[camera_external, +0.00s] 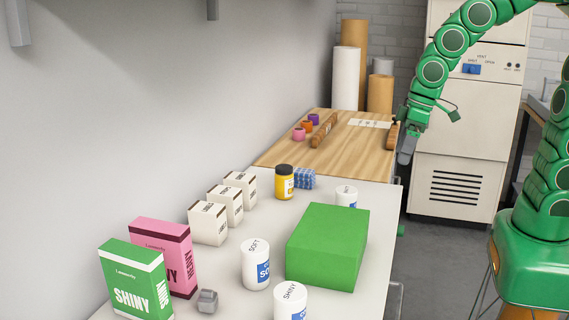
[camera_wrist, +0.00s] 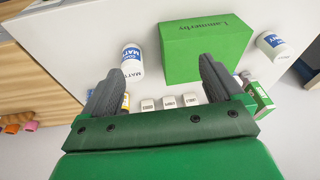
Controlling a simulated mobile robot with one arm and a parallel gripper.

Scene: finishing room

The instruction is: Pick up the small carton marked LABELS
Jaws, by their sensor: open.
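Three small white cartons stand in a row along the wall on the white table: a near one (camera_external: 207,224), a middle one (camera_external: 225,206) and a far one (camera_external: 240,186). Their print is too small to tell which reads LABELS. In the wrist view the three cartons, at left (camera_wrist: 147,105), middle (camera_wrist: 168,102) and right (camera_wrist: 190,100), show between my fingers, farther off. My gripper (camera_external: 405,152) is open and empty, beyond the table's right edge near the wooden bench, well apart from the cartons. It also shows in the wrist view (camera_wrist: 159,66).
A large green box (camera_external: 327,247) stands right of the cartons. White tubs (camera_external: 255,265), a yellow jar (camera_external: 284,183) and a blue patterned item (camera_external: 304,178) are nearby. Pink (camera_external: 168,255) and green (camera_external: 137,281) boxes stand in front. A wooden bench (camera_external: 350,145) lies behind.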

